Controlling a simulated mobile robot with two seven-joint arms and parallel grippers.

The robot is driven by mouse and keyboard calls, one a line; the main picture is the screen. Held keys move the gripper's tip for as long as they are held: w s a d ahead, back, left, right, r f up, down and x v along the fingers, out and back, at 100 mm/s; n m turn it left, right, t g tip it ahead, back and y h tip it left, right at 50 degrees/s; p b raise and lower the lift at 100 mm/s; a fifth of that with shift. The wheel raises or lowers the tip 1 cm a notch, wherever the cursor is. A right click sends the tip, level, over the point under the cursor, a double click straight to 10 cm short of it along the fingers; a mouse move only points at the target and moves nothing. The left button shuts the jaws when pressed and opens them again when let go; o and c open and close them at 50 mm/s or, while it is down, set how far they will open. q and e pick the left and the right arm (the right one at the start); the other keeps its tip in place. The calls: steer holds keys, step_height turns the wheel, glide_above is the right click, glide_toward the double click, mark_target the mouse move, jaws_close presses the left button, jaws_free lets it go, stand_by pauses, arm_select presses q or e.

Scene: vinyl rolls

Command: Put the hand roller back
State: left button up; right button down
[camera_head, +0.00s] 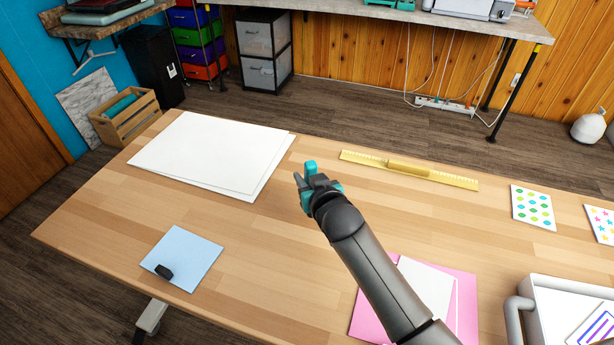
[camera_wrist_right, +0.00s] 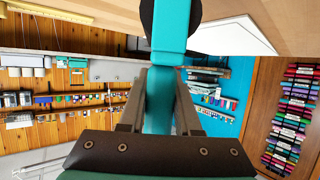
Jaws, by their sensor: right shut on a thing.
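The hand roller has a teal handle (camera_wrist_right: 172,50) and a dark round part at its far end, seen at the top of the right wrist view. My right gripper (camera_wrist_right: 158,82) is shut on the teal handle, with one finger on each side. In the head view my right arm reaches in from the lower right, and the gripper (camera_head: 312,187) is over the middle of the table. A teal bit of the hand roller (camera_head: 311,166) shows past the fingers; the rest is hidden by the gripper. My left gripper is not in view.
The wooden table (camera_head: 225,230) bears white sheets (camera_head: 205,150), a yellow ruler (camera_head: 440,176), a blue sheet (camera_head: 190,252) with a small black object (camera_head: 164,272), pink sheet (camera_head: 367,315) and sticker cards (camera_head: 532,207). A white tray (camera_head: 540,318) stands lower right. Bare wood lies left of the gripper.

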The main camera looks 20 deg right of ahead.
steer(key=shift+f, duration=0.45)
steer(key=shift+f, duration=0.1)
stand_by(0.4)
steer(key=shift+f+b, duration=0.55)
steer(key=shift+f, duration=0.1)
steer(key=shift+f, duration=0.15)
steer(key=shift+f+b, duration=0.3)
steer(key=shift+f, duration=0.15)
steer(key=shift+f, duration=0.15)
stand_by(0.6)
